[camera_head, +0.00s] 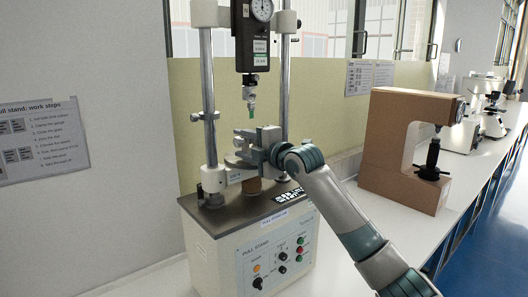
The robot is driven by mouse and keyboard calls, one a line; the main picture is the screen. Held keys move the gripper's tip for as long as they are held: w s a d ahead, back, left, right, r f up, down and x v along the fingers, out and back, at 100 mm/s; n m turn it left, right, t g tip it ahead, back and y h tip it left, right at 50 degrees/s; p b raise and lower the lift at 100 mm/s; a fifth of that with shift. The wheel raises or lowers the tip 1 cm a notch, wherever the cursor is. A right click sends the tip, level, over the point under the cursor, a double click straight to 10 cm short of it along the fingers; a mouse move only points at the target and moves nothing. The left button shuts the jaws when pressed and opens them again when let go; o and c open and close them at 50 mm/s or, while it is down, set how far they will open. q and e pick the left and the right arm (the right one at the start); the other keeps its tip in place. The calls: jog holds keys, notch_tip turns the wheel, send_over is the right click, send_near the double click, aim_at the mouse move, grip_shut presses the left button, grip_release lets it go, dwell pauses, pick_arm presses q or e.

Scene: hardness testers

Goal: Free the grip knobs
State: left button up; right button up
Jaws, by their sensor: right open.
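The pull stand (240,262) is a white box with a dark top plate and two upright metal columns. A black gauge (253,40) with a round dial hangs between the columns, and a small upper grip (249,97) with a greenish part hangs under it. My right gripper (236,155) reaches in from the right, between the columns and above the top plate. It is open and hides much of the lower grip area; a brownish cylinder (253,186) shows below it. I cannot tell whether it touches anything. The grip knobs are too small or hidden to pick out surely. My left gripper is out of view.
A brown hardness tester (388,140) stands on the white bench to the right, with white instruments (464,132) beyond it. A work-steps sheet (38,138) hangs on the left wall. The stand's front panel has several knobs and buttons. A greenish panel (325,108) stands behind.

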pick_arm(q)
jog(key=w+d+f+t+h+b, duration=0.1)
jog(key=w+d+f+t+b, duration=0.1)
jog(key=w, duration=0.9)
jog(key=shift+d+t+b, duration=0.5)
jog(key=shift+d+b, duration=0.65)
jog(key=shift+b, duration=0.65)
pick_arm(e)
jog(key=v, duration=1.7)
